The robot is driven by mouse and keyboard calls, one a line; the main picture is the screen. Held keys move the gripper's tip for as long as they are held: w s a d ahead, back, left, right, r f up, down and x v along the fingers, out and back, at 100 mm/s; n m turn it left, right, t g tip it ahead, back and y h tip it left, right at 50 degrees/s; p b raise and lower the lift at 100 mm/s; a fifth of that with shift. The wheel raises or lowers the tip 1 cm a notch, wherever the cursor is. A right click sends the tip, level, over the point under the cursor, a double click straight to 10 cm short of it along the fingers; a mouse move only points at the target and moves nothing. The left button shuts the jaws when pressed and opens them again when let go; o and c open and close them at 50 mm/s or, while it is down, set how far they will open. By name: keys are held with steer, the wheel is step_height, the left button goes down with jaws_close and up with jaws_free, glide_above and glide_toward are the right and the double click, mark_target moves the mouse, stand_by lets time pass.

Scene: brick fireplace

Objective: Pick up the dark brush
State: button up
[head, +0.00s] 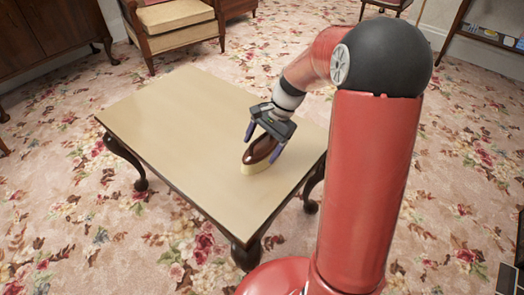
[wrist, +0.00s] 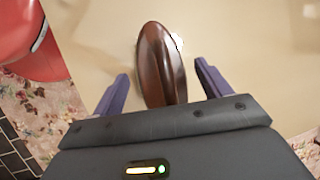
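The dark brush (head: 260,150) has a glossy brown oval back and pale bristles. It rests bristles down on the table (head: 190,130), near its right side. My gripper (head: 264,140) is just above the brush with its fingers spread on either side of it. In the wrist view, the brush (wrist: 161,65) lies between the two purple fingers of my gripper (wrist: 163,82). A gap shows between each finger and the brush. The near end of the brush is hidden by the gripper body.
The rest of the tabletop is bare. An armchair (head: 175,25) stands behind the table and a dark wooden cabinet (head: 45,35) at the back left. A shelf (head: 490,35) is at the upper right. Floral carpet (head: 60,200) surrounds the table.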

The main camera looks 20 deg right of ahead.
mark_target(262, 148)
steer(key=c, duration=0.9)
steer(key=shift+r, duration=0.1)
step_height(262, 148, up, 20)
steer(key=p, duration=0.2)
